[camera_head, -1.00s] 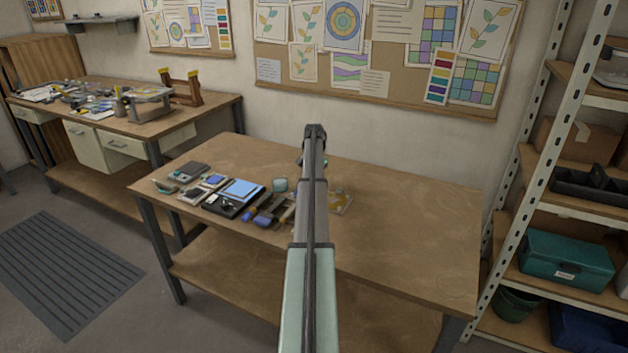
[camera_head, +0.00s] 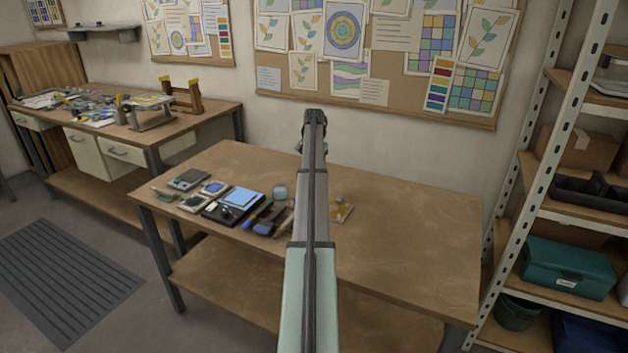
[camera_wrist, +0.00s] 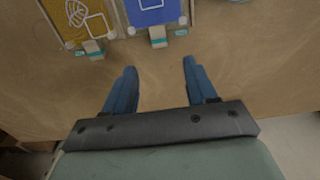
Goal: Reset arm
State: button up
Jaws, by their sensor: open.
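My arm reaches over the middle of the wooden table in the head view, and its links hide part of the tabletop. My gripper (camera_wrist: 155,88) shows in the wrist view with its two blue fingers spread wide apart and nothing between them. Below the fingers is bare tabletop. In the head view the fingers are hidden behind the arm. The wooden table (camera_head: 400,235) carries several small items on its left half. In the wrist view a yellow panel with a leaf drawing (camera_wrist: 72,18) and a blue panel (camera_wrist: 155,12) lie ahead of the fingertips, apart from them.
A black tray with a light blue sheet (camera_head: 234,206), a grey box (camera_head: 189,179) and small tools (camera_head: 265,221) crowd the table's left. The table's right half is clear. A metal shelf (camera_head: 540,190) stands at the right, a second bench (camera_head: 195,120) at the back left.

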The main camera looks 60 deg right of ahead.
jog(key=shift+r, duration=2.4)
jog(key=shift+w, duration=0.1)
